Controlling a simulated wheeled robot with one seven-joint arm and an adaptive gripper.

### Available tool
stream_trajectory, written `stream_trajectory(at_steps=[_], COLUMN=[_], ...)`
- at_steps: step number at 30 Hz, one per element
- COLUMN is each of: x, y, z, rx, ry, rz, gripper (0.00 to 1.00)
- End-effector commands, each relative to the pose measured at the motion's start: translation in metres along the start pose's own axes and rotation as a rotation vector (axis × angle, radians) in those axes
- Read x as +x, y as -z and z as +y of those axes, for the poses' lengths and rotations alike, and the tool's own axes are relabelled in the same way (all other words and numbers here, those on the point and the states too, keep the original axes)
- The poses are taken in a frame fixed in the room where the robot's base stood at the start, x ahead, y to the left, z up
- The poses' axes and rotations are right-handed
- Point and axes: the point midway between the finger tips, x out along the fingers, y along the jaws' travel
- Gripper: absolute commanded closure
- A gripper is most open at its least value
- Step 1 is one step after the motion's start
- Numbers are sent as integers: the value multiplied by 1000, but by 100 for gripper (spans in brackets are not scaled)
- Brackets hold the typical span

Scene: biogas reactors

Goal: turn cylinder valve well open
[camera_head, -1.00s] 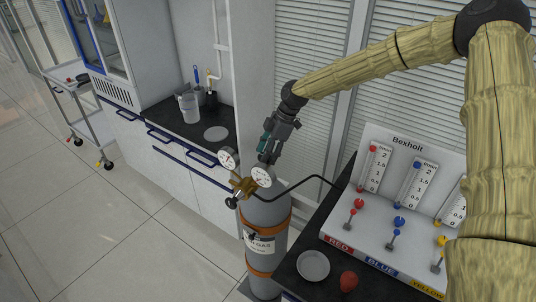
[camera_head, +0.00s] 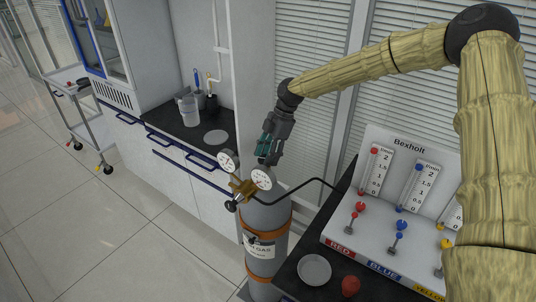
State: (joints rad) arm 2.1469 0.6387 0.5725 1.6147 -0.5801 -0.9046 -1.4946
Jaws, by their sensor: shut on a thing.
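The grey gas cylinder (camera_head: 277,218) stands upright at the middle, with orange straps and a label that reads "GAS". A brass regulator (camera_head: 243,188) with two round gauges, a left gauge (camera_head: 228,162) and a right gauge (camera_head: 262,178), sits at its top. My gripper (camera_head: 266,160) comes down from above, just behind the right gauge at the cylinder's top. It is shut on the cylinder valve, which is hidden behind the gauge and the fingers. How far the valve is turned cannot be seen.
A black hose (camera_head: 318,181) runs from the regulator to the white Bexholt flow panel (camera_head: 400,225) on the right bench. A metal dish (camera_head: 314,268) and a red object (camera_head: 350,286) lie on that bench. A counter with a jug (camera_head: 188,110) stands behind left.

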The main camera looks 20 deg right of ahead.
Motion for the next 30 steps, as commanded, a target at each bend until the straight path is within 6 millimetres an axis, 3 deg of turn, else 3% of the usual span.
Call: stream_trajectory(at_steps=[2, 3, 6, 20, 30], x=[1, 1, 1, -7, -63], y=[-2, -2, -1, 0, -1], z=[0, 0, 0, 0, 1], rx=[1, 1, 1, 1, 1], ry=[0, 0, 0, -1, -3], rz=[-1, -1, -1, -1, 0], gripper=[79, 52, 33, 33, 33])
